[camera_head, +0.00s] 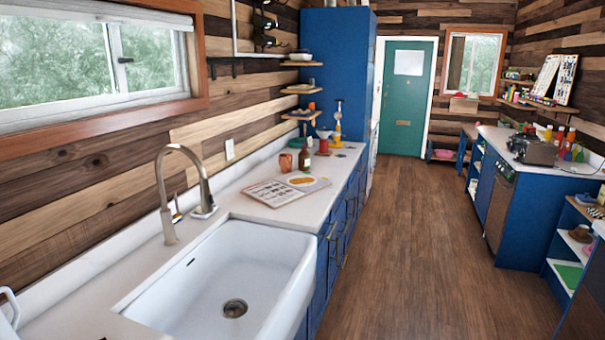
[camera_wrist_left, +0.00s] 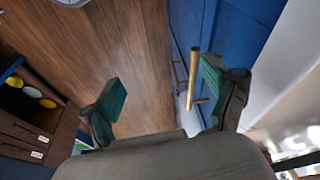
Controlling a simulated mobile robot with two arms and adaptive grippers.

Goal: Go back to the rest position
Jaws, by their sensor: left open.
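My left gripper (camera_wrist_left: 160,95) shows in the left wrist view only. Its two green-padded fingers are wide apart with nothing between the pads. Wooden floor lies beyond the fingers. A brass bar handle (camera_wrist_left: 193,65) on a blue cabinet front (camera_wrist_left: 225,30) appears close to the right-hand finger; I cannot tell whether they touch. Neither of my grippers shows in the head view, and the right one is in no view.
A white sink (camera_head: 205,275) with a tap (camera_head: 165,195) is set in the left counter. A magazine (camera_head: 270,193), a bottle (camera_head: 304,160) and a cup (camera_head: 286,162) stand or lie beyond it. The wooden floor (camera_head: 420,240) is clear up to the green door (camera_head: 404,100).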

